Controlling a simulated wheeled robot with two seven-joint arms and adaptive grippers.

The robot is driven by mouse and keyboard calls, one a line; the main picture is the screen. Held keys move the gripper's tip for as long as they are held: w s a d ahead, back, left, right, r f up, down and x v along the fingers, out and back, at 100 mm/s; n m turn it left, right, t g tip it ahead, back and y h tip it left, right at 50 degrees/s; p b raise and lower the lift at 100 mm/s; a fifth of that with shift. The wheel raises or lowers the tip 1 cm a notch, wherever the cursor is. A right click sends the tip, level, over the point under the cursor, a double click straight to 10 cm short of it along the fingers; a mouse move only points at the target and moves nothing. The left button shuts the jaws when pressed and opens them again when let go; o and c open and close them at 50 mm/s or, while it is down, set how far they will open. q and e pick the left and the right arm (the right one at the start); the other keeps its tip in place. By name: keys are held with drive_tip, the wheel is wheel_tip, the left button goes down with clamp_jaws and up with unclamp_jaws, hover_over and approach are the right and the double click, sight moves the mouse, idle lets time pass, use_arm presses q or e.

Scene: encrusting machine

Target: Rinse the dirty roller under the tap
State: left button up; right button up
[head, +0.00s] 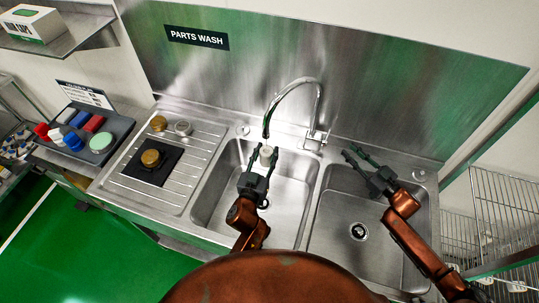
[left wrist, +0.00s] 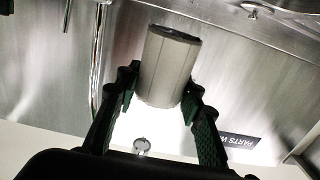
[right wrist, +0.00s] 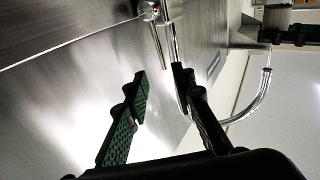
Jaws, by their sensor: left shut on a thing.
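The roller (head: 266,155) is a pale grey cylinder, held over the left basin just below the tap's spout. It also shows large in the left wrist view (left wrist: 170,65), upper end dark. No dirt can be made out on it. My left gripper (head: 259,161) is shut on it, one finger on each side. The tap (head: 296,84) is a chrome gooseneck with a lever (head: 317,135) at its right base.
The left basin (head: 225,170) and right basin (head: 335,220) look empty. The ribbed drainboard (head: 193,150) at left bears a black pad (head: 135,170) with a brass part and two small round parts. A steel backsplash (head: 400,95) rises behind; a wire rack (head: 500,205) stands right.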

drive_tip(key=c, duration=0.3)
drive_tip(key=shift+s+n, duration=0.3)
drive_tip(key=shift+n, duration=0.5)
clamp_jaws()
drive_tip(key=s+n, duration=0.6)
drive_tip(key=n, duration=1.1)
drive_tip(key=w+d+x, duration=0.1)
drive_tip(key=d+x, duration=0.1)
drive_tip(key=x, duration=1.1)
drive_tip(key=shift+w+a, duration=0.2)
drive_tip(key=shift+w, duration=0.2)
